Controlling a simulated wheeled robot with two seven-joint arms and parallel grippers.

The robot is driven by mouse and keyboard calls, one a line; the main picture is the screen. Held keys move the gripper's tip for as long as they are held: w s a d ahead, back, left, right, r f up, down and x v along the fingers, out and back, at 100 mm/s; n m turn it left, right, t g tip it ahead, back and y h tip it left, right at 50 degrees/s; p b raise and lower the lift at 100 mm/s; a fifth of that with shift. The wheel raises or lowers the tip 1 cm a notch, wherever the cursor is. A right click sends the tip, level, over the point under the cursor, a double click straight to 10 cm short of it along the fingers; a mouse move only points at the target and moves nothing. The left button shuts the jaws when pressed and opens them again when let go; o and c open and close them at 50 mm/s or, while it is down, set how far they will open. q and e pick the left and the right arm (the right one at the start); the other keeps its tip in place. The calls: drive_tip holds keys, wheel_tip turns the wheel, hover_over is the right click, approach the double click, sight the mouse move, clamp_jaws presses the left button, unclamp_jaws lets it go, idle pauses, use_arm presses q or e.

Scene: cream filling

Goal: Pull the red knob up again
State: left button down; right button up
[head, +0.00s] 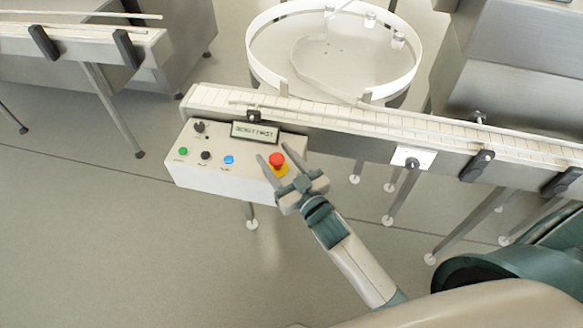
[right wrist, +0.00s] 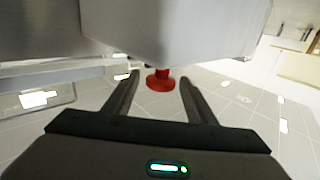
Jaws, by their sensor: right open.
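The red knob (head: 277,160) sits on a yellow base (head: 281,170) at the right end of the white control box (head: 222,180) in the head view. My right gripper (head: 272,151) is open, with one finger on each side of the knob. In the right wrist view the knob (right wrist: 160,82) shows between the two open fingers (right wrist: 160,78), with a visible gap on both sides. The knob hangs below the pale box (right wrist: 175,30) in that picture. Whether the knob is pressed in or raised is hard to tell. My left gripper is out of view.
The control box also carries a display (head: 255,133), a green button (head: 183,151), a blue button (head: 229,160) and black knobs. A conveyor (head: 350,120) runs right behind it. A round white-rimmed table (head: 250,60) stands farther back. The floor left of the arm is clear.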

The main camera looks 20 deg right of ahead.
drive_tip(key=s+d+b, duration=0.3)
drive_tip(key=s+b, duration=0.2)
drive_tip(key=s, duration=1.2)
drive_tip(key=shift+d, duration=0.15)
drive_tip(key=shift+f, duration=0.1)
drive_tip(key=s+d+f+g+h, duration=0.1)
drive_tip(key=s+f+g, duration=0.25)
drive_tip(key=f, duration=1.55)
drive_tip(key=s+d+f+g+h, duration=0.15)
drive_tip(key=f+g, duration=0.25)
drive_tip(key=f, duration=1.6)
drive_tip(key=s+d+f+g, duration=0.1)
drive_tip(key=s+f+g, duration=0.4)
drive_tip(key=s+f, duration=0.85)
drive_tip(key=s+d+f+g, duration=0.1)
drive_tip(key=s+f+g, duration=0.1)
drive_tip(key=s+f, duration=0.3)
drive_tip(key=s+d+f+g, duration=0.1)
drive_tip(key=s+f+g, duration=0.1)
drive_tip(key=s+f, duration=0.3)
drive_tip(key=s+h, duration=0.1)
drive_tip(key=s, duration=0.3)
drive_tip(key=shift+s+d, duration=0.3)
drive_tip(key=shift+s, duration=0.1)
